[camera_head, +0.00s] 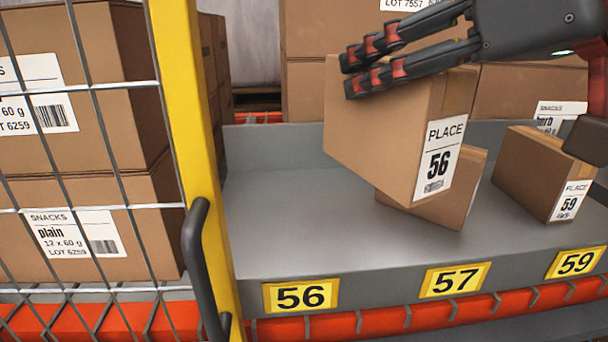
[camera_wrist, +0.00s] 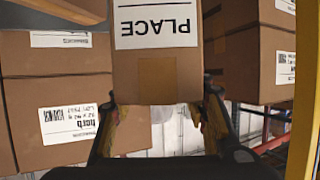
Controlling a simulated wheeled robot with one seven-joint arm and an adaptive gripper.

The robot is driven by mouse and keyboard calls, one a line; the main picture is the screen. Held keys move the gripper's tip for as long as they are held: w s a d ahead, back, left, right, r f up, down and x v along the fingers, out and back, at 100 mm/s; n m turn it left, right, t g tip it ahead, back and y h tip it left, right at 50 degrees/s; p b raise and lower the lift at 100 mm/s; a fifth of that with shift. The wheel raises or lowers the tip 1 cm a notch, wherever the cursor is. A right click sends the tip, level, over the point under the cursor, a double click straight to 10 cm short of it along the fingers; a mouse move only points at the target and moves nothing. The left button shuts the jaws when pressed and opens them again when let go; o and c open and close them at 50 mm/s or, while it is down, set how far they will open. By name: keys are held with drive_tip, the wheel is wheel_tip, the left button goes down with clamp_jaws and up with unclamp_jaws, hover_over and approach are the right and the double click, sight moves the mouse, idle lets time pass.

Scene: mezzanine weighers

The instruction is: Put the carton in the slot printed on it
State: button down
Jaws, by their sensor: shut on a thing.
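A brown carton (camera_head: 385,140) with a white label reading "PLACE 56" is held in my gripper (camera_head: 365,68), tilted, above the grey shelf. My gripper is shut on it near its top. In the wrist view the same carton (camera_wrist: 158,70) sits between the fingers (camera_wrist: 160,118) with its "PLACE" label upside down. The yellow slot plate 56 (camera_head: 300,296) is on the shelf's front edge, below and left of the carton. Bare grey shelf (camera_head: 290,220) lies behind that plate. The bottom of the held carton overlaps another carton in the picture; I cannot tell whether they touch.
A carton (camera_head: 455,195) stands behind plate 57 (camera_head: 455,280). A carton labelled 59 (camera_head: 545,175) stands behind plate 59 (camera_head: 575,263). A yellow post (camera_head: 190,110) with a black handle (camera_head: 195,255) and wire mesh border the shelf on the left. Stacked cartons (camera_head: 70,90) stand behind the mesh.

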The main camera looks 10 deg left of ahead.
drive_tip(key=w+a+f+p, duration=0.4)
drive_tip(key=w+a+f, duration=0.3)
drive_tip(key=a+f, duration=0.4)
drive_tip(key=shift+w+a+f, duration=0.2)
drive_tip(key=shift+w+f, duration=0.15)
drive_tip(key=shift+f, duration=0.55)
drive_tip(key=shift+f, duration=0.1)
drive_tip(key=c, duration=1)
unclamp_jaws()
